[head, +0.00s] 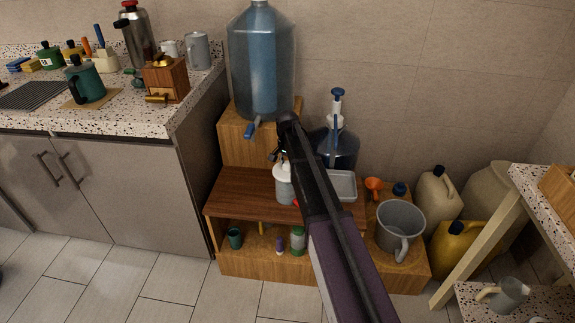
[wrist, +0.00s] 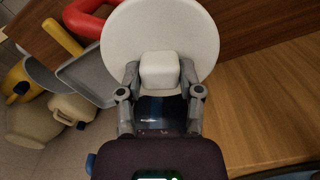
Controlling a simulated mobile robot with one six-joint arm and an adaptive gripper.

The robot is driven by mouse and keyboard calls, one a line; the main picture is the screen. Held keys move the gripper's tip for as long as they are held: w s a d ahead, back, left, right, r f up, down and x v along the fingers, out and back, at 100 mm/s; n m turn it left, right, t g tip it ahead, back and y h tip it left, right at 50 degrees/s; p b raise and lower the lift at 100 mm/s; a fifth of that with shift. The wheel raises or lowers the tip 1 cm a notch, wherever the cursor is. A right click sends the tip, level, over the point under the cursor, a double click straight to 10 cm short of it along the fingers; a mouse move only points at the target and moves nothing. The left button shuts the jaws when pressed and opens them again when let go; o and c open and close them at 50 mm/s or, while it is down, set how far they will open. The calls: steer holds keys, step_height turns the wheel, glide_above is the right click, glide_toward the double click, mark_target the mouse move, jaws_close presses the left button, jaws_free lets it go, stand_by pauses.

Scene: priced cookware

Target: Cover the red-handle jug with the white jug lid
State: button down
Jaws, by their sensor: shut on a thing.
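The white jug lid (wrist: 165,40) is a round disc with a square knob (wrist: 160,70), seen close in the wrist view. My gripper (wrist: 160,82) is shut on this knob, with one finger at each side. The jug's red handle (wrist: 88,18) shows past the lid's upper-left edge; the lid hides the jug's mouth. In the head view the pale jug (head: 285,190) stands upright on the brown wooden shelf, my gripper (head: 280,160) right above it and my arm covering part of it. I cannot tell whether the lid rests on the rim.
A large blue water bottle (head: 262,65) stands on the raised wooden block behind. A blue pump bottle (head: 338,140) and a grey tray (head: 342,186) are close to the right of my arm. A grey mug (head: 399,225) stands farther right. Small bottles (head: 297,240) sit below the shelf.

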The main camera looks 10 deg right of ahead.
mark_target(287, 164)
steer(key=shift+f, duration=0.2)
stand_by(0.6)
steer(key=shift+c, duration=0.9)
jaws_free()
steer(key=shift+o, duration=0.9)
steer(key=shift+r, duration=0.1)
steer(key=shift+r+p, duration=4.4)
steer(key=shift+r, duration=0.1)
steer(key=shift+f, duration=0.2)
